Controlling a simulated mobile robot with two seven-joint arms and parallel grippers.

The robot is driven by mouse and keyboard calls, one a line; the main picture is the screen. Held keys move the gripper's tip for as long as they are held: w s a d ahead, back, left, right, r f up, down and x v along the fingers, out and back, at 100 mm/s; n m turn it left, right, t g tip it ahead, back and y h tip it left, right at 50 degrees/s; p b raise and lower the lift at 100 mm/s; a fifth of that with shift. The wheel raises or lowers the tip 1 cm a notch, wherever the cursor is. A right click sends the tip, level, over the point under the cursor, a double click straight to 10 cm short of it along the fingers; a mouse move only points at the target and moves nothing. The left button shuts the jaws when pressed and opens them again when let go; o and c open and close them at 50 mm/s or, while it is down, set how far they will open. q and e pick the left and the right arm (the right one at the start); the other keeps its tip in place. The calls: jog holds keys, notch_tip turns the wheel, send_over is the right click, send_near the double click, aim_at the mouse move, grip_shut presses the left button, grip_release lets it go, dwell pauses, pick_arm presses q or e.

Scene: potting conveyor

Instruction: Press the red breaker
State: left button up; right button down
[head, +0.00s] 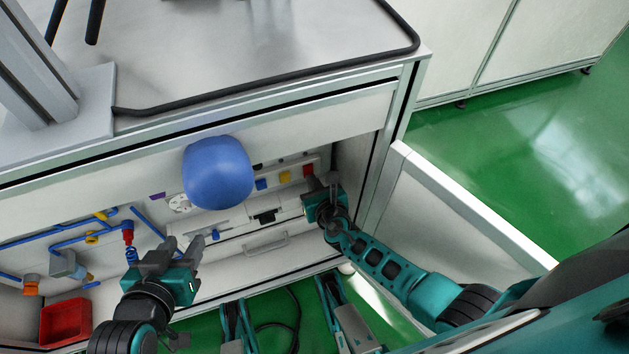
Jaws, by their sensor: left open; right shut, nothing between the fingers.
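The red breaker (308,170) is a small red block at the right end of a row of coloured blocks on the recessed back panel. My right gripper (318,184) is shut and empty, with its fingertips just below and right of the red breaker in the picture. Whether they touch it cannot be told. My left gripper (187,245) is open and empty, low and left in front of the panel, well away from the breaker.
Yellow (285,176) and blue (261,184) blocks sit left of the red one. A large rounded blue object (218,172) covers part of the panel. The cabinet's right side wall (372,165) stands close to my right gripper. A red bin (65,322) is lower left.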

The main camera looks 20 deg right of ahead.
jog(key=shift+w, duration=0.2)
dwell(0.3)
jog(key=shift+w+r+p, duration=0.15)
jog(key=shift+r+p, duration=0.55)
jog(key=shift+r, duration=0.2)
